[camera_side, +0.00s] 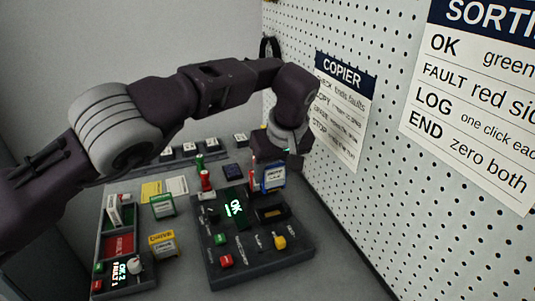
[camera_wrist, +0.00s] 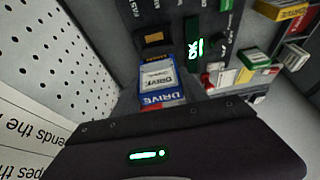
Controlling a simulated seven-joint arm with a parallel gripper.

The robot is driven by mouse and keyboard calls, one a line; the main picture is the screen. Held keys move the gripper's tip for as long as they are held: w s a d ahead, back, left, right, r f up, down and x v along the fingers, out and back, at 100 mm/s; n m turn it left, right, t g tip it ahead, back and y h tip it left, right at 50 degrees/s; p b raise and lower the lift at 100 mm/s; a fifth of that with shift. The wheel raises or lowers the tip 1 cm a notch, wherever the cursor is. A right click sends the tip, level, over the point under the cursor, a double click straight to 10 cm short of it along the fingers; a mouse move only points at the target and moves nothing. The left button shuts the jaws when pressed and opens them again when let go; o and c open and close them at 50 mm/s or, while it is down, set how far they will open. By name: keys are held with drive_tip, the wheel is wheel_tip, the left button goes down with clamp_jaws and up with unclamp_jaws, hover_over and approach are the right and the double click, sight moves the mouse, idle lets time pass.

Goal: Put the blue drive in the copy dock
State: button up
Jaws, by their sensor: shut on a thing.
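The blue drive (camera_side: 273,179), with a white label, is held by my gripper (camera_side: 268,170) above the back right of the dark copier box. In the wrist view the blue drive (camera_wrist: 158,80) hangs just below my wrist housing, label facing up the picture. My fingertips are mostly hidden there. The copy dock (camera_side: 271,213) is a dark slot block with an orange strip on the copier's right side.
A green drive (camera_side: 162,206) and a yellow drive (camera_side: 162,244) stand left of the copier. Red and green lamps (camera_side: 206,182) rise behind the copier. A pegboard wall (camera_side: 400,190) bounds the right.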

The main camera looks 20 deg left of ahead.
sight(275, 185)
drive_tip(key=shift+f, duration=3.05)
drive_tip(key=shift+f, duration=1.15)
drive_tip(key=o, duration=1.9)
drive_tip(key=shift+r, duration=3.5)
